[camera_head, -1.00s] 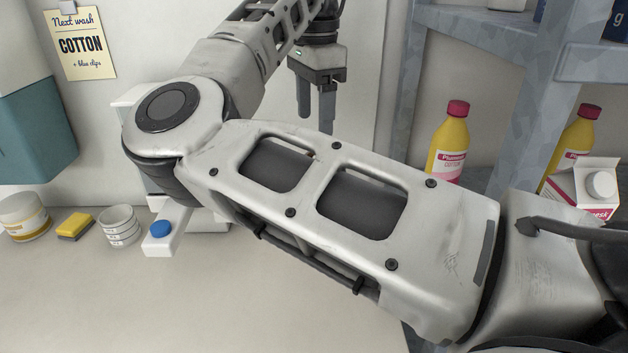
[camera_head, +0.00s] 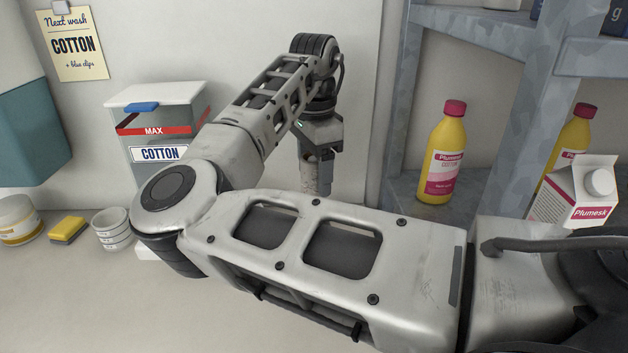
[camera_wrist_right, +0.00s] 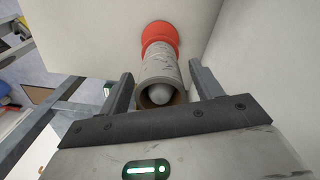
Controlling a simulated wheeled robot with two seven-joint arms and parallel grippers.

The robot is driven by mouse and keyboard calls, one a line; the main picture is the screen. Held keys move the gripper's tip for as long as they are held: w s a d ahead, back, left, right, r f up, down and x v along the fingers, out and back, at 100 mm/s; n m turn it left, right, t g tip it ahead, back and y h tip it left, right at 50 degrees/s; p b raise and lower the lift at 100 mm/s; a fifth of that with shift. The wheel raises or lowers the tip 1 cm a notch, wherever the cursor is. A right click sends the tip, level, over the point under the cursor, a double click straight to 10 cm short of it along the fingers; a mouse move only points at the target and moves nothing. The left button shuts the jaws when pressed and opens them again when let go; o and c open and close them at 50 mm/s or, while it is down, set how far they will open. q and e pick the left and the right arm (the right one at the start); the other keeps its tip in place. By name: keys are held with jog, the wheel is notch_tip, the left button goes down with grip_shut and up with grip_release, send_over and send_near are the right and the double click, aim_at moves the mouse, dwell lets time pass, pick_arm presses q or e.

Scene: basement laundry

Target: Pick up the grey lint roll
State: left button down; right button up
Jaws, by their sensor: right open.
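The grey lint roll (camera_wrist_right: 165,68) shows in the right wrist view as a grey, mottled cylinder. Its near end is open, with a pale rounded core inside, and a red-orange part adjoins its far end. My right gripper (camera_wrist_right: 161,72) is open, one finger on each side of the roll, with visible gaps. In the head view my right gripper (camera_head: 316,178) points down behind my forearm, and part of the roll (camera_head: 311,173) shows at its fingers. My forearm hides what is below. My left gripper is not in view.
A metal shelf (camera_head: 530,110) with yellow bottles (camera_head: 443,160) and a carton (camera_head: 575,190) is at right.

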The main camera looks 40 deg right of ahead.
jog(key=shift+c, duration=0.4)
jog(key=c, duration=1)
jog(key=shift+o, duration=0.2)
